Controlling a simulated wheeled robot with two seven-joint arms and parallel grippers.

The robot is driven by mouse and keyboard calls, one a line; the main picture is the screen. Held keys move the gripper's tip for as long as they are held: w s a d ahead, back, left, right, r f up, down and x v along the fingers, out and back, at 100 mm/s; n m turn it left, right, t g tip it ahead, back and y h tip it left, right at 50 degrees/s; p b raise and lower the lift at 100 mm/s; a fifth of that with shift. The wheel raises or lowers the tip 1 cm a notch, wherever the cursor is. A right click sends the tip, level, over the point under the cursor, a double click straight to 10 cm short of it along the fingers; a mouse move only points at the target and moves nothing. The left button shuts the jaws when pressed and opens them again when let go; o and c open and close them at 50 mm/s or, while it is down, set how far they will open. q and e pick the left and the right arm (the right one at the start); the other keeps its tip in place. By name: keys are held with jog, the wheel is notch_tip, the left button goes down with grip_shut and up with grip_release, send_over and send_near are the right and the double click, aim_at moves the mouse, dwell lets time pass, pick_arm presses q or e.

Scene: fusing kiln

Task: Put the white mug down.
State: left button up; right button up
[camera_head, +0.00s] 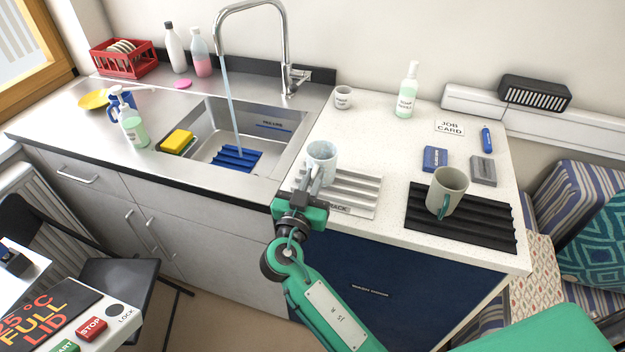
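The white mug (322,151), pale with a faint bluish speckle, is upright at the left end of the white ribbed rack (358,190) on the counter. My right gripper (308,178) reaches up from below, its fingers closed at the near side of the mug, apparently on its handle. The fingers hide that part of the mug. I cannot tell whether the mug's base touches the rack or is slightly above it. My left gripper is not in view.
A grey-green mug (448,188) with a teal handle stands on the black ribbed mat (480,226) at right. A small white cup (343,97) and soap bottle (407,92) stand behind. Water runs from the tap (284,50) into the sink (205,150) at left.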

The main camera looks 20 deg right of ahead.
jog(key=o, duration=0.3)
jog(key=shift+w, duration=0.1)
jog(key=shift+o, duration=0.7)
jog(key=shift+r+p, duration=0.2)
jog(key=shift+p, duration=0.2)
jog(key=shift+s+a+f+b, duration=0.3)
jog(key=shift+s+a+b, duration=0.1)
jog(key=shift+s, duration=0.2)
jog(key=shift+s+a+f+b, duration=0.25)
jog(key=shift+s+a+b, duration=0.15)
jog(key=shift+s, duration=0.2)
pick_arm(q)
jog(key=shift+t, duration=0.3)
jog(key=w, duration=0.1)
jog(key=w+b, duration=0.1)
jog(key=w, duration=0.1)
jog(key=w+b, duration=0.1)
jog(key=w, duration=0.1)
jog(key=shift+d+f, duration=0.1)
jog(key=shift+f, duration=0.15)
pick_arm(e)
jog(key=r+v, duration=0.1)
jog(key=v, duration=0.8)
jog(key=shift+f, duration=0.3)
jog(key=shift+f, duration=0.15)
